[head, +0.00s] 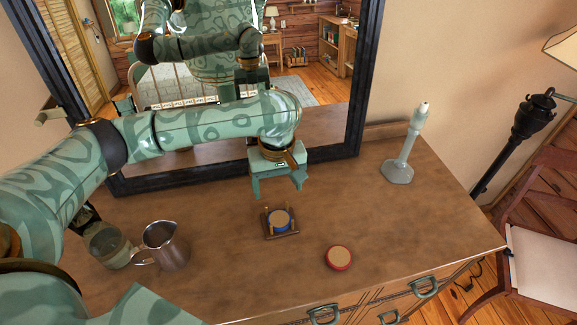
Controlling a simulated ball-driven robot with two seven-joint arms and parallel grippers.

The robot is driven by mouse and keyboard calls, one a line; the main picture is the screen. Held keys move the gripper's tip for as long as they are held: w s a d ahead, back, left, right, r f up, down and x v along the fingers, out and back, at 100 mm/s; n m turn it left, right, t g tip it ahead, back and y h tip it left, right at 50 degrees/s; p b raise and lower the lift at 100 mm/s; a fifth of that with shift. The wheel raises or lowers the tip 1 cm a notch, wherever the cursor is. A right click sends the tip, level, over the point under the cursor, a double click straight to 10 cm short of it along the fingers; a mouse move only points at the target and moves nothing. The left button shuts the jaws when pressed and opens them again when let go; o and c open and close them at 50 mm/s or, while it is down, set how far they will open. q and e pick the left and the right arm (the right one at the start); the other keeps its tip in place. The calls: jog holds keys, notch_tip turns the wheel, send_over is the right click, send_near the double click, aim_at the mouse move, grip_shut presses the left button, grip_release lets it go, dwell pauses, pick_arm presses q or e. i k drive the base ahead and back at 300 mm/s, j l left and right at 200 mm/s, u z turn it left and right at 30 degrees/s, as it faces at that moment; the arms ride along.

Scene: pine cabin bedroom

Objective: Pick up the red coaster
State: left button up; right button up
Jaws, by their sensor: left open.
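The red coaster (339,258), a round disc with a tan top and red rim, lies flat on the wooden dresser top near its front edge. It looks like one thick disc or a short stack; I cannot tell which. My left gripper (278,192) is open and empty, fingers pointing down, above the back of the dresser. It is up and to the left of the red coaster in the picture, clearly apart from it. My right gripper does not show.
A small wooden holder (268,229) with a blue-rimmed coaster (280,217) stands between gripper and red coaster. A metal pitcher (166,247) and a glass jar (108,244) stand left. A pale stand (397,171) stands right. A dark-framed mirror (335,130) backs the dresser.

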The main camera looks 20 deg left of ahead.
aim_at(339, 257)
jog(key=k+l, duration=0.65)
jog(key=k, duration=0.25)
